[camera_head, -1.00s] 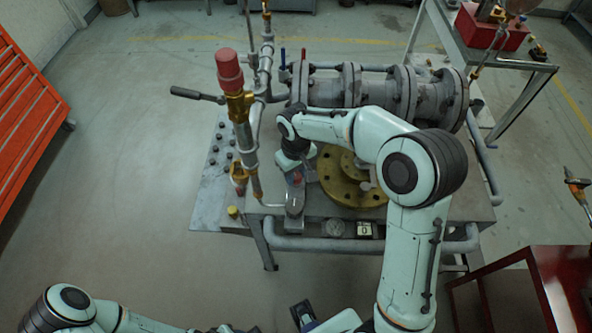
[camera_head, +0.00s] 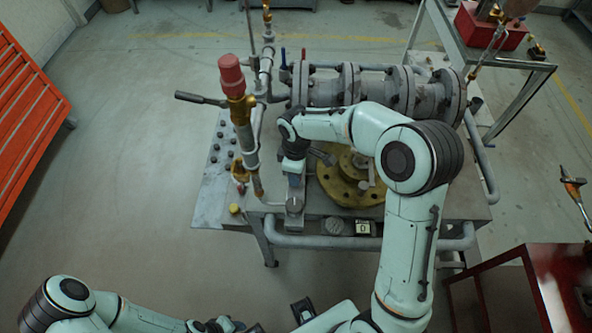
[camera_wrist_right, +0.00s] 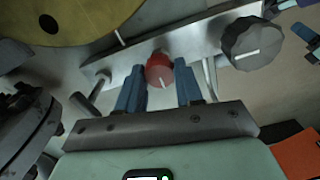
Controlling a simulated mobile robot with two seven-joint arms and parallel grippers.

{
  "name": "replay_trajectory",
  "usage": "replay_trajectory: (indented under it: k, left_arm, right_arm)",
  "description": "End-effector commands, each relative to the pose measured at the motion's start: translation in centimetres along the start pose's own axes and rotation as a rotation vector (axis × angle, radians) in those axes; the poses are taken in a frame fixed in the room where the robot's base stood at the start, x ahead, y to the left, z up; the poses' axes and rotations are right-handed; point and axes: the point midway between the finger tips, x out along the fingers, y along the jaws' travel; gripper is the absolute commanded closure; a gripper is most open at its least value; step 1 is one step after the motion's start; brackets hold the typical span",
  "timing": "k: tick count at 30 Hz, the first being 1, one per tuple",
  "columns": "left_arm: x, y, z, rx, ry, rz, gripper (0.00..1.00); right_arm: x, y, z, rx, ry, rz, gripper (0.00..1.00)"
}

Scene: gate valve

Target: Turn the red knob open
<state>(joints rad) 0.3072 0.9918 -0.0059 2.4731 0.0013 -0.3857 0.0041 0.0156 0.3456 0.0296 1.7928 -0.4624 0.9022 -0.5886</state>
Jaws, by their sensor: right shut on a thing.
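The red knob (camera_wrist_right: 159,71) shows in the right wrist view, round with a white mark on its face. It sits on the grey metal bracket between the two blue fingers of my right gripper (camera_wrist_right: 160,82), which is shut on it. In the head view my right gripper (camera_head: 294,178) points down at the front of the valve bench, and the knob is hidden there behind the gripper and wrist. My left arm comes in along the bottom edge of the head view; how its gripper's fingers stand cannot be made out.
A grey knob (camera_wrist_right: 250,43) with a white mark is beside the red one. A brass flange (camera_head: 350,190) and grey flanged pipe (camera_head: 380,90) lie behind. A red-capped brass valve (camera_head: 232,78) rises at left. A small display (camera_head: 362,228) reads 0. A red cabinet (camera_head: 540,295) stands front right.

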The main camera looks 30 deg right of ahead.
Motion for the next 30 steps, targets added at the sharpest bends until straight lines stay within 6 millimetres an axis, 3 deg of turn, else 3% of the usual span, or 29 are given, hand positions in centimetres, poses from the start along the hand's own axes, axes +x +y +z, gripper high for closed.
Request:
replay_trajectory:
  k: [17,18,20,30]
  left_arm:
    - [-0.12,0.05,-0.04,0.0,0.001,0.0,0.57]
    - [-0.12,0.05,-0.04,0.0,0.001,0.0,0.57]
    - [-0.12,0.05,-0.04,0.0,0.001,0.0,0.57]
    - [-0.14,0.06,-0.05,0.0,0.001,0.0,0.57]
  right_arm:
    - [-0.06,0.04,-0.02,-0.037,0.001,0.002,0.95]
    - [-0.06,0.04,-0.02,-0.036,0.001,0.002,0.61]
    - [-0.06,0.04,-0.01,-0.036,0.001,0.002,0.42]
    - [-0.22,0.04,-0.02,-0.034,0.001,0.002,0.39]
